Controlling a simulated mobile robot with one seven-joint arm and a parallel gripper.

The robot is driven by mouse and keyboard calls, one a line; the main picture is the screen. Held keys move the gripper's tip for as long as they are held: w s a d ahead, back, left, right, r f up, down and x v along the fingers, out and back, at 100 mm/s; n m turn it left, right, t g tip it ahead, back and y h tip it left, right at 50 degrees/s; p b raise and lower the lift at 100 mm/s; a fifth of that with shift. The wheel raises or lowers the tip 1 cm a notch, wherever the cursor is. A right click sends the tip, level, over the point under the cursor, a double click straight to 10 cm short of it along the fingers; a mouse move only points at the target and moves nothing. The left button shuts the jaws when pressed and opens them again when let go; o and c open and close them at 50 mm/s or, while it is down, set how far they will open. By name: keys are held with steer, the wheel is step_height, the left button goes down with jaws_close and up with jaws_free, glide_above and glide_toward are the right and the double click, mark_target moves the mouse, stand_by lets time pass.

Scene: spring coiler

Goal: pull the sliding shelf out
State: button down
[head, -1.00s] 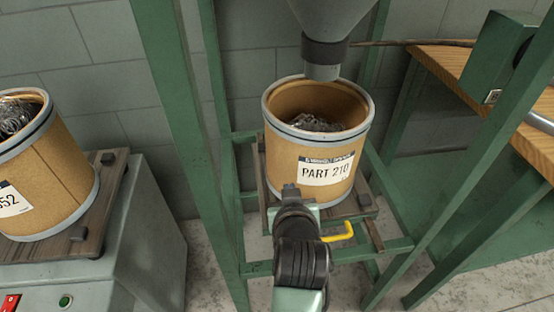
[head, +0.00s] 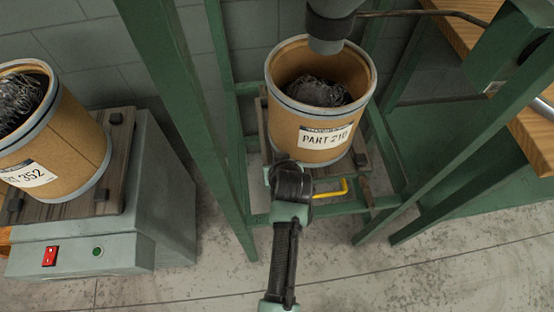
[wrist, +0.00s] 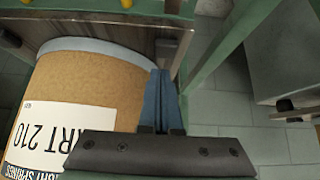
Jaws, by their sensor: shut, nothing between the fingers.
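The sliding shelf (head: 361,158) is a dark wooden board in a green frame, with a yellow handle (head: 332,190) at its front. A brown drum (head: 312,135) labelled PART 210, holding coiled springs, stands on it. In the wrist view the drum (wrist: 95,90) fills the left, with the shelf's wood (wrist: 110,32) along the top and yellow bits at the top edge. My gripper (wrist: 160,75) is shut and empty beside the drum's lower rim; I cannot tell if it touches. In the head view my arm hides the fingers and part of the shelf front.
Green posts (head: 185,120) flank the shelf. A grey hopper spout (head: 328,35) hangs over the drum. At left a second drum (head: 65,145) stands on a grey cabinet (head: 165,190). A wooden bench (head: 535,130) is at right. The floor in front (head: 350,270) is clear.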

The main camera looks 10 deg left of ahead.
steer(key=shift+b+x, duration=0.55)
steer(key=shift+x, duration=1.7)
steer(key=shift+s, duration=0.15)
